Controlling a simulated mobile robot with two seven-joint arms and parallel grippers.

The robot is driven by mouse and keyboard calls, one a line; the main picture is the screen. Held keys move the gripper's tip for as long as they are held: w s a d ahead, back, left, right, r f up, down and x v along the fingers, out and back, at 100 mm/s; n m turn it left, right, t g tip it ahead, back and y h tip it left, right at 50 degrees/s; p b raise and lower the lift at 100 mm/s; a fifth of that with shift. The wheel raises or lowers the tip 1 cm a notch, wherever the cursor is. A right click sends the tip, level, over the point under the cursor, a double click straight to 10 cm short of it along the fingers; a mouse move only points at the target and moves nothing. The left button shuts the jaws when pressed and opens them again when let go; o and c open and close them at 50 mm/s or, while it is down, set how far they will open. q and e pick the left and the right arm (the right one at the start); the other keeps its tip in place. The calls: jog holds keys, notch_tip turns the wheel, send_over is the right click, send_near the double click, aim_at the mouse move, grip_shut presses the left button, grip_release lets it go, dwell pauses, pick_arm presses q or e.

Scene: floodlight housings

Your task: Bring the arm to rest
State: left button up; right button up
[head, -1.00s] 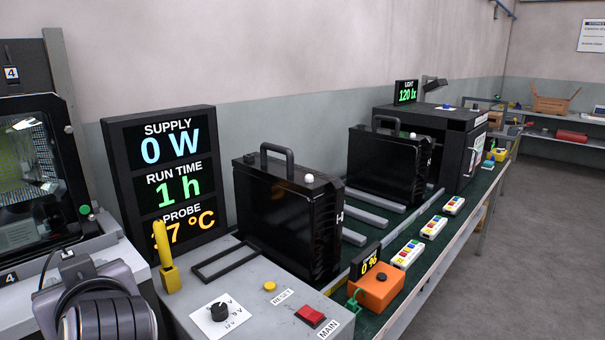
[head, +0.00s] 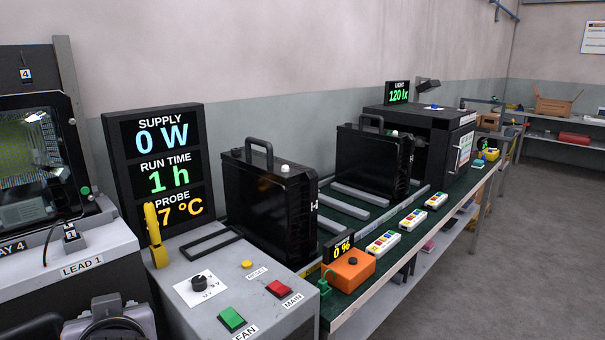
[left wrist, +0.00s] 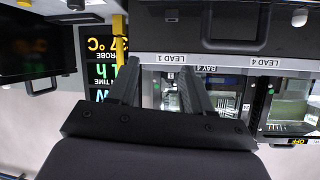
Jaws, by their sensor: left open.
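My left arm shows only in part at the bottom left of the head view, and its fingers are not visible there. In the left wrist view my left gripper (left wrist: 162,82) is open, with its two dark fingers apart and nothing between them. That view is upside down, and past the fingers it shows the LEAD 1 label (left wrist: 163,58) and the readout panel (left wrist: 104,65). My right gripper is in neither view.
A grey control box (head: 205,317) with a knob and buttons stands front centre. Two black floodlight housings (head: 270,215) (head: 372,165) stand on the green bench behind it. An orange box (head: 350,271) sits at the bench edge. The floor (head: 540,230) at the right is clear.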

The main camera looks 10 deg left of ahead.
pick_arm(q)
jog(key=s+d+f+m+g+h, duration=0.3)
jog(key=s+d+f+m+h, duration=0.15)
jog(key=s+f, duration=0.55)
jog(key=s+d+f+m+g+h, duration=0.25)
jog(key=s+f+m+h, duration=0.35)
jog(key=f, duration=0.7)
jog(key=w+d+f+t+p, duration=0.2)
jog(key=w+d+f+t, duration=0.1)
jog(key=w+f+t, duration=0.2)
jog(key=shift+d+f+n+t+h, duration=0.2)
jog(key=shift+f+n+t+h, duration=0.2)
jog(key=shift+f+t, duration=0.55)
